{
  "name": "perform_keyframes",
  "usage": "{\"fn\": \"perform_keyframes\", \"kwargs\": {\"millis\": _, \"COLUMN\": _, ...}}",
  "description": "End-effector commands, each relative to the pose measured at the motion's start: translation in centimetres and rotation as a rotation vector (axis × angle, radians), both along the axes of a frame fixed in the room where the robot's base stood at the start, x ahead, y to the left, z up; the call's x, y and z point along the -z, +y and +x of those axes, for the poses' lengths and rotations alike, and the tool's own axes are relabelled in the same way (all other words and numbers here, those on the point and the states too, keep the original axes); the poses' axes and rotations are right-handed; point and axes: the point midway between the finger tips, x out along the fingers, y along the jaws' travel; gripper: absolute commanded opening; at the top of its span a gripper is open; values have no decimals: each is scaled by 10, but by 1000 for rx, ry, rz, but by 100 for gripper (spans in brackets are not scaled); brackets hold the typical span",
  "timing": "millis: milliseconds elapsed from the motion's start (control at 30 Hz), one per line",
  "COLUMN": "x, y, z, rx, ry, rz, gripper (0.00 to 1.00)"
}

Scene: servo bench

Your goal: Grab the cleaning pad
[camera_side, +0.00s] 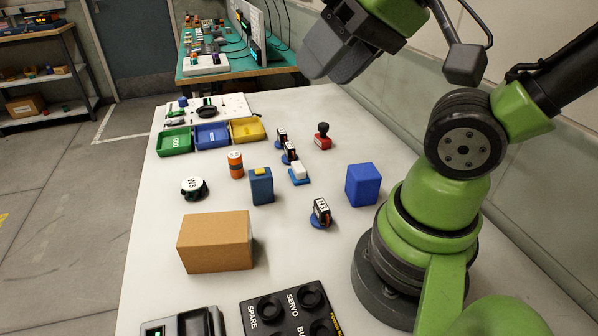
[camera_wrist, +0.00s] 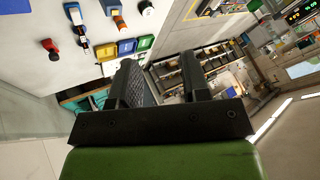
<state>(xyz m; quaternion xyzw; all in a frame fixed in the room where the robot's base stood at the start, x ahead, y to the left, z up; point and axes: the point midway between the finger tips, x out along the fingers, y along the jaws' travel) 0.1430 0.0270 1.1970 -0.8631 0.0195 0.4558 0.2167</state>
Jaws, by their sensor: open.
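In the side view a small white-topped piece on a flat blue base (camera_side: 299,173) lies mid-table and looks most like the cleaning pad; I cannot be sure. A plain blue block (camera_side: 363,184) stands to its right. My gripper (camera_side: 332,60) is high above the back of the table, well away from both, with its grey fingers tilted down to the left. In the wrist view my gripper (camera_wrist: 160,80) shows two dark fingers apart with nothing between them. I cannot single out the pad in the wrist view.
Around the pad stand a red stamp (camera_side: 322,136), small servos, a blue box (camera_side: 261,186) and an orange cylinder (camera_side: 236,164). A cardboard box (camera_side: 215,241) is nearer the camera. Coloured bins (camera_side: 212,136) line the back left. The table's left margin is clear.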

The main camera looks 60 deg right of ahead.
Motion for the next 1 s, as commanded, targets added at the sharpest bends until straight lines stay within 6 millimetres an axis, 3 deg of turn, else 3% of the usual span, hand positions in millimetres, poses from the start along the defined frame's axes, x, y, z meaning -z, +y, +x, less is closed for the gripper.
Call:
{"fn": "perform_keyframes", "kwargs": {"millis": 33, "x": 0, "y": 0, "z": 0, "rx": 0, "ry": 0, "rz": 0, "gripper": 43}}
{"fn": "perform_keyframes", "kwargs": {"millis": 167, "x": 0, "y": 0, "z": 0, "rx": 0, "ry": 0, "rz": 0, "gripper": 72}}
{"fn": "perform_keyframes", "kwargs": {"millis": 533, "x": 1, "y": -4, "z": 8, "rx": -19, "ry": 16, "rz": -33, "gripper": 72}}
{"fn": "perform_keyframes", "kwargs": {"millis": 767, "x": 16, "y": -35, "z": 58, "rx": -198, "ry": 131, "rz": -247, "gripper": 72}}
{"fn": "perform_keyframes", "kwargs": {"millis": 1000, "x": 69, "y": -90, "z": 113, "rx": -508, "ry": 294, "rz": -439, "gripper": 72}}
